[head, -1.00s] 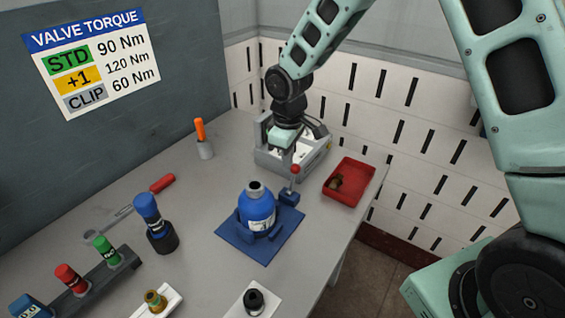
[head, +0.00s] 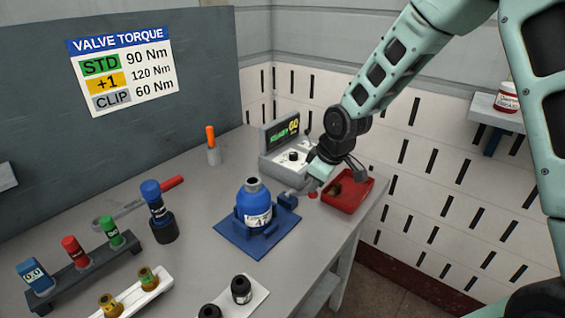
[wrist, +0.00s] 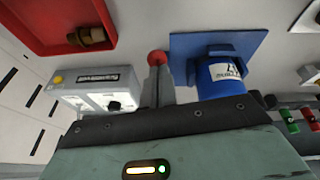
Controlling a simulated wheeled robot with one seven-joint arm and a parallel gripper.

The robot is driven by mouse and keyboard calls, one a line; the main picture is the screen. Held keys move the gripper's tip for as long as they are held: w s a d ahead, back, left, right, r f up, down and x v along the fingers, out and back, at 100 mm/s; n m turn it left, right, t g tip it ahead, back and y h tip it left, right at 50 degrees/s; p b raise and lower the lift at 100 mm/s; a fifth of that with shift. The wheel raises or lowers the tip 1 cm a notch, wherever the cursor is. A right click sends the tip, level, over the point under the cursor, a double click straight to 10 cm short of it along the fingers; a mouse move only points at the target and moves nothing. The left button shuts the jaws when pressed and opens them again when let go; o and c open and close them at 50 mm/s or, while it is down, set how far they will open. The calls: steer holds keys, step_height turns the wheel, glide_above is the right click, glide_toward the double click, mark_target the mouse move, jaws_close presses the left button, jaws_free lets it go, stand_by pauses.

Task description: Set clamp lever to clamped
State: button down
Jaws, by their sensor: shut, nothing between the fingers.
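A blue cylinder (head: 256,204) with a white label stands upright on a blue fixture plate (head: 268,246). A blue clamp block (head: 286,199) sits at the plate's right side. The clamp lever's red knob (head: 312,195) lies low to the right of the block, so the lever looks tipped over toward the red tray. My gripper (head: 316,183) is shut and empty, right above the knob. In the wrist view the red knob (wrist: 157,58) shows just beyond my closed fingers (wrist: 157,82); I cannot tell whether they touch. The lever's shaft is mostly hidden.
A red tray (head: 371,190) with a brass part is close right of my gripper. A grey tester (head: 270,163) with a lit display stands behind. An orange-handled tool (head: 210,138), a socket driver (head: 157,214) and a rack (head: 92,262) are to the left. The table's right edge is near.

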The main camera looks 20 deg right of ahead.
steer(key=shift+s+d+f, duration=0.3)
steer(key=shift+s+f, duration=0.25)
steer(key=shift+f, duration=0.05)
steer(key=shift+s+f, duration=0.1)
steer(key=shift+f, duration=0.05)
steer(key=r+p, duration=0.1)
steer(key=w+a+r, duration=0.1)
steer(key=r, duration=0.1)
steer(key=r+p, duration=0.1)
steer(key=r, duration=0.1)
steer(key=shift+w+a+p, duration=0.15)
steer(key=shift+a+p, duration=0.05)
steer(key=shift+p, duration=0.15)
steer(key=s+d+r+b, duration=0.1)
steer(key=s+d+r, duration=0.3)
steer(key=s+r, duration=0.1)
steer(key=shift+s+r, duration=0.4)
steer(key=shift+s, duration=0.25)
steer(key=s+a+g, duration=0.1)
steer(key=s+a, duration=0.3)
steer(key=s, duration=0.4)
steer(key=s+a+r+g+b, duration=0.1)
steer(key=s+a, duration=0.3)
steer(key=s, duration=0.5)
steer(key=s+a+m+g+h, duration=0.1)
steer(key=s+a, duration=0.4)
steer(key=s, duration=0.4)
steer(key=shift+r, duration=0.2)
